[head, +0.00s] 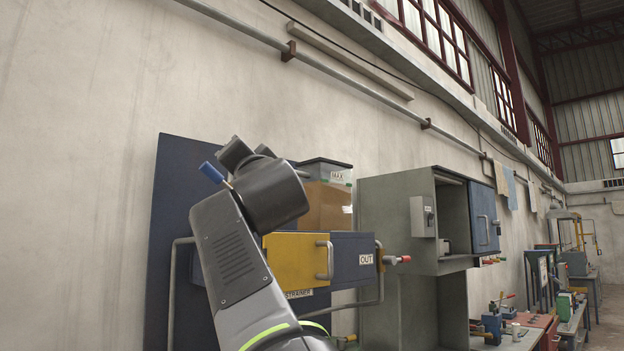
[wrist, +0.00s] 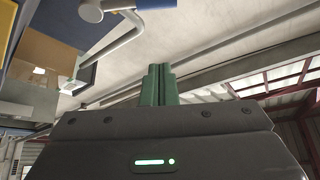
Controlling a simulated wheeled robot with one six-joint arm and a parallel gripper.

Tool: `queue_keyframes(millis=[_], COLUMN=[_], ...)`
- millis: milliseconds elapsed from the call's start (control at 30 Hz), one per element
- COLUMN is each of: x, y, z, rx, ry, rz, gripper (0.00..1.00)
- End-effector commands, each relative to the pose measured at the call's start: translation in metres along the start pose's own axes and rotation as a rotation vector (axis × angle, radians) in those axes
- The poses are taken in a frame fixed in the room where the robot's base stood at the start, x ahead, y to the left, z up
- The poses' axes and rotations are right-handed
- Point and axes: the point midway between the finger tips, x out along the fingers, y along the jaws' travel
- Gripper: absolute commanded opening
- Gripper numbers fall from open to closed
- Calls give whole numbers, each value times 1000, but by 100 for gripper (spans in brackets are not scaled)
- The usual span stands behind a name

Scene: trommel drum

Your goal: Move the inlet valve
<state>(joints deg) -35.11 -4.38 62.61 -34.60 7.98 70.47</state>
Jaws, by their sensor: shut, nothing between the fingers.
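A blue lever handle on a thin metal stem (head: 212,173), which looks like the inlet valve's, sticks up at the left, beside my dark wrist in the head view. The valve body is hidden behind my arm. My gripper's green fingers (wrist: 160,84) are together and empty, below and right of that part. In the head view the fingers are hidden by my wrist.
A dark blue panel (head: 172,212) carries a yellow strainer door (head: 290,262), a tank marked MAX (head: 338,177) and a red-handled valve (head: 397,260) by the OUT label. A grey cabinet (head: 385,210) stands to the right. The wall left of the panel is bare.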

Motion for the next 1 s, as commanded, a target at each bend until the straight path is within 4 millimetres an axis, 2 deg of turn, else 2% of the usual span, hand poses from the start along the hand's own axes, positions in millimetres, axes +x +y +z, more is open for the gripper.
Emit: queue_keyframes(millis=[433, 500, 700, 1000], x=[93, 84, 78, 75], y=[0, 5, 5, 3], z=[-2, 12, 28, 39], rx=[-3, -2, -2, -3], ry=[-4, -3, -3, -2], rz=[6, 2, 2, 4], gripper=[0, 0, 0, 0])
